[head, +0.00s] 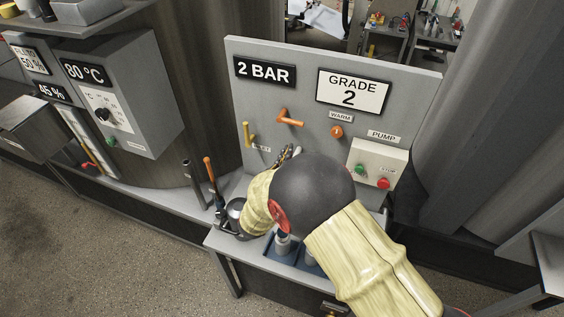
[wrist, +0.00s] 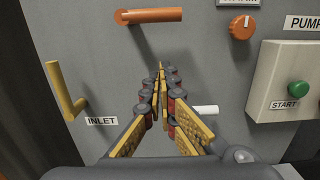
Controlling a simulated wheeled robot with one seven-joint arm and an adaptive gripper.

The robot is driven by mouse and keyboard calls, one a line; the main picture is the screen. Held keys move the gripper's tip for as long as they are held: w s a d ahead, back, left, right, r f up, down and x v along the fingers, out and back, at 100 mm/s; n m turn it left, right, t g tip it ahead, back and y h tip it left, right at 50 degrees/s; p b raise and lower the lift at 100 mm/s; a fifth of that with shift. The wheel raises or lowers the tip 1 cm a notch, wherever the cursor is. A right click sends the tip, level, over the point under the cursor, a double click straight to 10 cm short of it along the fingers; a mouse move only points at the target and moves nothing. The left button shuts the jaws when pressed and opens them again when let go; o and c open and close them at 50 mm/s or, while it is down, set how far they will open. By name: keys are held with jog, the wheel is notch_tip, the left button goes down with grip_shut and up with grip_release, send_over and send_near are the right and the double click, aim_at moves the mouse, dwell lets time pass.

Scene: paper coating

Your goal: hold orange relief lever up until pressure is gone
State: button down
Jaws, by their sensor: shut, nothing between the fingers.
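The orange lever (head: 290,118) is on the grey panel, below the "2 BAR" display (head: 264,72). In the wrist view the orange lever (wrist: 152,16) lies about level across the top. My gripper (head: 291,150) is shut and empty, in front of the panel below the lever. In the wrist view its fingertips (wrist: 161,68) meet below the lever's bar, with a gap showing between them. My arm hides the lower middle of the panel in the head view.
A yellow lever (wrist: 66,92) at the "INLET" label stands left of my gripper. To the right are an orange knob (wrist: 243,27) and the pump box (head: 377,164) with green and red buttons. An orange-handled lever (head: 209,168) stands left of my arm.

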aim_at(297, 122)
jog(key=w+r, duration=0.1)
jog(key=r, duration=0.1)
jog(key=w+d+r, duration=0.1)
jog(key=w+r, duration=0.1)
jog(key=shift+d, duration=0.15)
jog(key=shift+s+d+r+n+p, duration=0.1)
jog(key=shift+d+r+n+p, duration=0.15)
jog(key=shift+r+n+p, duration=0.55)
dwell(0.5)
jog(key=n+p, duration=0.1)
jog(key=n, duration=0.1)
jog(key=r+n+p, duration=0.1)
jog(key=n+p, duration=0.1)
jog(key=r+n+p, duration=0.1)
jog(key=p, duration=0.1)
jog(key=shift+s+d+r+n, duration=0.1)
jog(key=shift+d+r+n, duration=0.2)
jog(key=shift+n, duration=0.1)
jog(key=shift+r, duration=0.25)
dwell(0.7)
dwell(2.2)
